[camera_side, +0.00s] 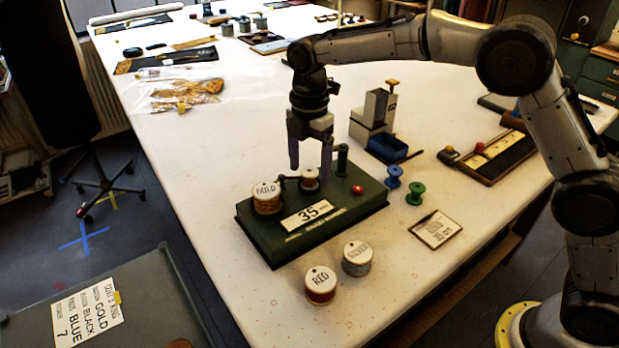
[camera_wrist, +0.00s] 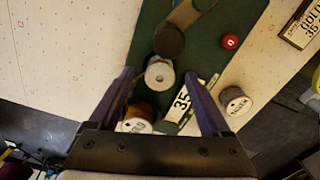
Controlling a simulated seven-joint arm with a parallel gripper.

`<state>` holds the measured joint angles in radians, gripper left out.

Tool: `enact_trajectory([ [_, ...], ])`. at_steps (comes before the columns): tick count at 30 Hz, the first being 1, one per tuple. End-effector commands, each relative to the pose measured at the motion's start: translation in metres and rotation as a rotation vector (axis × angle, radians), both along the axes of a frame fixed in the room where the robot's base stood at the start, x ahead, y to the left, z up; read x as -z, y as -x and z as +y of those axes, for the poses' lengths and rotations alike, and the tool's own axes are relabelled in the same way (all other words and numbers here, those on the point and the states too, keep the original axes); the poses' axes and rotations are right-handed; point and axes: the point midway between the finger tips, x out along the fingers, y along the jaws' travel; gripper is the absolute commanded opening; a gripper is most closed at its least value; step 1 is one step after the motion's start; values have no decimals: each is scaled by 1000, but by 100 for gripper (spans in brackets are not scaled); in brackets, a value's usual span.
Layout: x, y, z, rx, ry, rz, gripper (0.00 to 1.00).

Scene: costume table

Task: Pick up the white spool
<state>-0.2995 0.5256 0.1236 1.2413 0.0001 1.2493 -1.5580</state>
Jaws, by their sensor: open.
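A small white-topped spool (camera_side: 310,184) stands on the green box (camera_side: 345,214), beside a dark arm-like piece. It also shows in the wrist view as a pale round disc with a small centre hole (camera_wrist: 159,76). My gripper (camera_side: 310,170) points down over the box, its two purple fingers apart on either side of this spool. In the wrist view the open fingers (camera_wrist: 159,88) flank the disc with nothing clamped between them. Whether the fingertips are level with the spool or a little above it, I cannot tell. The spool's lower part is hard to make out.
The GOLD spool (camera_side: 266,200) stands close left on the box; a dark green post (camera_side: 342,160) and red knob (camera_side: 357,190) are right. RED (camera_side: 321,285) and grey (camera_side: 357,260) spools stand in front. Blue (camera_side: 393,177) and green (camera_side: 415,194) spools lie right.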

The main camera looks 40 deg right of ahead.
Motion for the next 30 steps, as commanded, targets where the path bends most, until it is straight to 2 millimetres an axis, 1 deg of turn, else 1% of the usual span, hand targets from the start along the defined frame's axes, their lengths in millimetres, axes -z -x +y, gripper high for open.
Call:
enact_trajectory([
  [4,0,0,0,0,0,0,82],
  [5,0,0,0,0,0,0,78],
  [6,0,0,0,0,0,0,71],
  [8,0,0,0,0,0,0,60],
  [9,0,0,0,0,0,0,53],
  [11,0,0,0,0,0,0,42],
  [12,0,0,0,0,0,0,35],
  [18,-1,0,0,0,0,0,0],
  [26,-1,0,0,0,0,0,0],
  [30,-6,0,0,0,0,-1,0],
])
